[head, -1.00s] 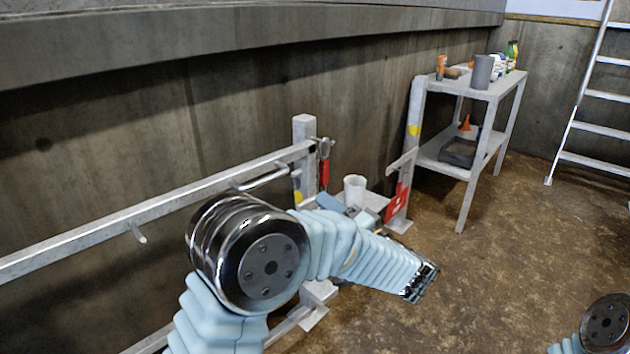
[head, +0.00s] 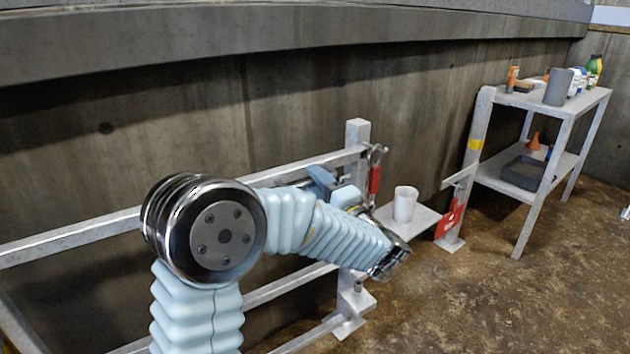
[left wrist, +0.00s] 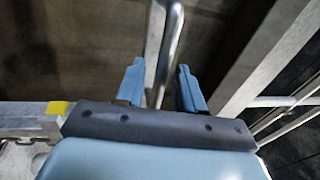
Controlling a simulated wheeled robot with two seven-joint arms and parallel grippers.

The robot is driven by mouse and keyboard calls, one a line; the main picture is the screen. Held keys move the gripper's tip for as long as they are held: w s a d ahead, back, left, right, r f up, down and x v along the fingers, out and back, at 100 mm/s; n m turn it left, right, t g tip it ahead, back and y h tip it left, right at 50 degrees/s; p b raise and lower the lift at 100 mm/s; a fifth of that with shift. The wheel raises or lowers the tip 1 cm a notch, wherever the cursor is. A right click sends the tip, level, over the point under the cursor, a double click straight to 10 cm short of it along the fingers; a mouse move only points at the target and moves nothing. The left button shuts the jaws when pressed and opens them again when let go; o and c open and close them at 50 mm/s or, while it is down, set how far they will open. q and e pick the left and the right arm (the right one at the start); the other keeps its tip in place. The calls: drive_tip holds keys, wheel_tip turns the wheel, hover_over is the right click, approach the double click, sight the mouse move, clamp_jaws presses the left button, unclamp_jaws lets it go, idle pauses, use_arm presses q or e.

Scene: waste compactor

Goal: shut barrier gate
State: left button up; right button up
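The barrier gate is a grey metal railing (head: 85,236) running from the left along the concrete wall. Its upper rail reaches a pale upright post (head: 357,135) with a red clip (head: 375,178) hanging beside it. I cannot tell whether the gate is latched. My left gripper (head: 330,185) is at the upper rail near this post, partly hidden by my arm. In the left wrist view, its two blue fingers (left wrist: 160,78) stand apart on either side of a bent metal handle (left wrist: 171,42). Contact with the handle is not clear. My right gripper is out of view.
Beyond is another post with a red sign (head: 449,219), beside a shelf unit (head: 535,103) holding bottles and containers. The brown floor at the lower right is clear.

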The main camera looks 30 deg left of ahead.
sight(304, 174)
use_arm(q)
drive_tip(key=shift+w+a+r, duration=0.1)
drive_tip(key=shift+w+a, duration=0.1)
drive_tip(key=shift+a, duration=0.25)
drive_tip(key=shift+c, duration=0.3)
clamp_jaws()
drive_tip(key=shift+n+g+y, duration=0.4)
drive_tip(key=shift+g, duration=0.4)
drive_tip(key=p+x, duration=0.2)
drive_tip(key=x, duration=0.1)
drive_tip(key=p+x, duration=0.1)
drive_tip(key=x, duration=0.1)
drive_tip(key=shift+w+a+f, duration=0.1)
drive_tip(key=shift+w+f, duration=0.15)
drive_tip(key=shift+w, duration=0.1)
drive_tip(key=shift+w+a+p, duration=0.15)
drive_tip(key=shift+a+p, duration=0.15)
drive_tip(key=shift+p, duration=0.05)
drive_tip(key=shift+a+f+g, duration=0.15)
drive_tip(key=shift+g, duration=0.15)
